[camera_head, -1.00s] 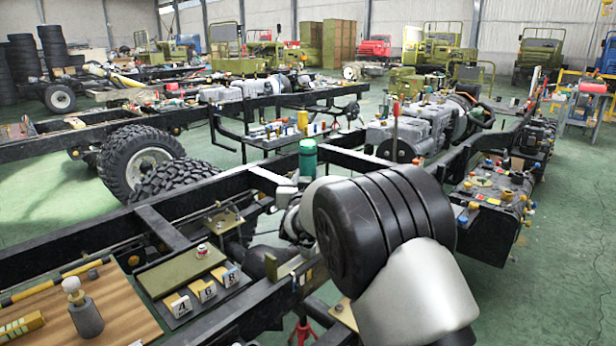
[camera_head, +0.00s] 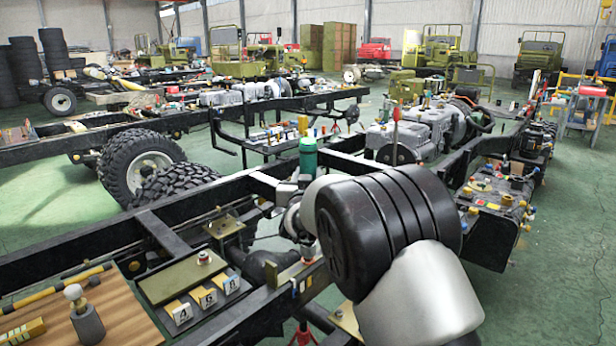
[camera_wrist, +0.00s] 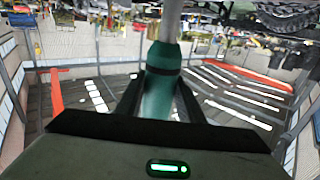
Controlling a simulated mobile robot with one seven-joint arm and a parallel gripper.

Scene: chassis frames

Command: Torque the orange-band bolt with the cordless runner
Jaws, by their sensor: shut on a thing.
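My gripper (camera_wrist: 160,104) is shut around a dark green cylindrical tool, which looks like the cordless runner (camera_wrist: 157,92). A grey shaft extends from the tool toward the top of the wrist view. In the head view the green tool (camera_head: 308,160) stands upright above the near truck frame, behind my dark arm link. My fingers are mostly hidden there by my arm. I cannot pick out the orange-band bolt for certain. A small red-and-white fitting (camera_head: 203,257) sits on the olive plate at the lower left.
The near black chassis rail (camera_head: 255,318) crosses under my arm. Numbered cards (camera_head: 208,297) and a wooden board (camera_head: 125,318) with tools lie at the lower left. An engine (camera_head: 425,130) and a fitting-covered box (camera_head: 495,185) stand to the right.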

